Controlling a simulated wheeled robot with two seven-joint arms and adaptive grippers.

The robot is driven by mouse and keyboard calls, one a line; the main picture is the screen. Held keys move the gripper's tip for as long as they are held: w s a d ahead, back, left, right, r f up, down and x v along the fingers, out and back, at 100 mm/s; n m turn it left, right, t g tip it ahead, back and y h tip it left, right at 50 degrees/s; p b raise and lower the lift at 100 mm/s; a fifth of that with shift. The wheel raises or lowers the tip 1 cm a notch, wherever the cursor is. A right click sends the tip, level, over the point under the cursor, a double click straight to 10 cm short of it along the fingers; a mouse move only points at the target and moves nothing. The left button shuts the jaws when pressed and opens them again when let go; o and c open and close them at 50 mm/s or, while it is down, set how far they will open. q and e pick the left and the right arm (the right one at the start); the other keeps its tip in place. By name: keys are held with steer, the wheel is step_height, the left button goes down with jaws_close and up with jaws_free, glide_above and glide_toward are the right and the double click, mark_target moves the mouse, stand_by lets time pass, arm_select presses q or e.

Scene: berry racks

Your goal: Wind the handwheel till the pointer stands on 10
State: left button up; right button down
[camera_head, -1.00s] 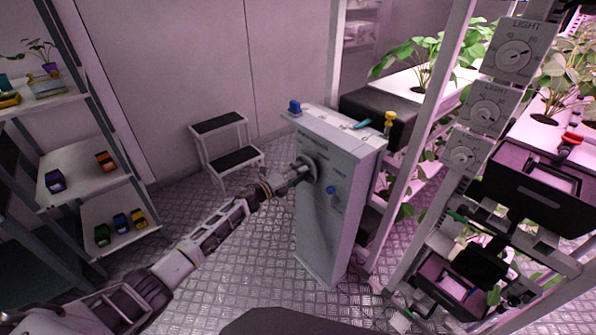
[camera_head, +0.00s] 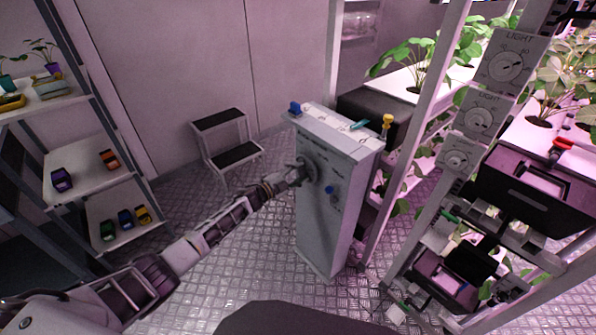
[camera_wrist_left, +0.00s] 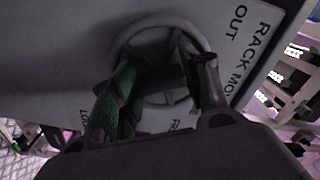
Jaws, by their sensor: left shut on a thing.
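The handwheel (camera_head: 311,170) is a grey spoked wheel on the front of a grey cabinet (camera_head: 325,230). In the left wrist view the handwheel (camera_wrist_left: 128,42) fills the middle, with parts of lettering around it, including "RACK" and "OUT". My left gripper (camera_head: 298,174) is at the wheel. In the left wrist view its green-padded fingers (camera_wrist_left: 160,85) reach into the wheel and are shut on part of it; which part is hard to tell. The pointer and its scale cannot be made out. My right gripper is not in view.
A blue knob (camera_head: 329,189) sits on the cabinet front, right of the wheel. A two-step stool (camera_head: 236,155) stands behind left. Shelves with small coloured crates (camera_head: 90,182) are at the left. Plant racks with light dials (camera_head: 505,66) are at the right. Metal floor lies clear between.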

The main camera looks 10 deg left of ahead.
arm_select(q)
steer(key=n+p, duration=0.1)
steer(key=n, duration=0.4)
steer(key=shift+p, duration=0.4)
steer(key=shift+f+n+p, duration=0.15)
steer(key=shift+n+p, duration=0.2)
steer(key=shift+n, duration=1.25)
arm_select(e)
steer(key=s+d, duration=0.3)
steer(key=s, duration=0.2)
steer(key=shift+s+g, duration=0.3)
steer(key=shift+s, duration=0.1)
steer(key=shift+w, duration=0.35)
arm_select(q)
steer(key=o, duration=1)
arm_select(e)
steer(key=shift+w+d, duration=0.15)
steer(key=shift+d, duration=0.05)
arm_select(q)
steer(key=shift+d, duration=0.1)
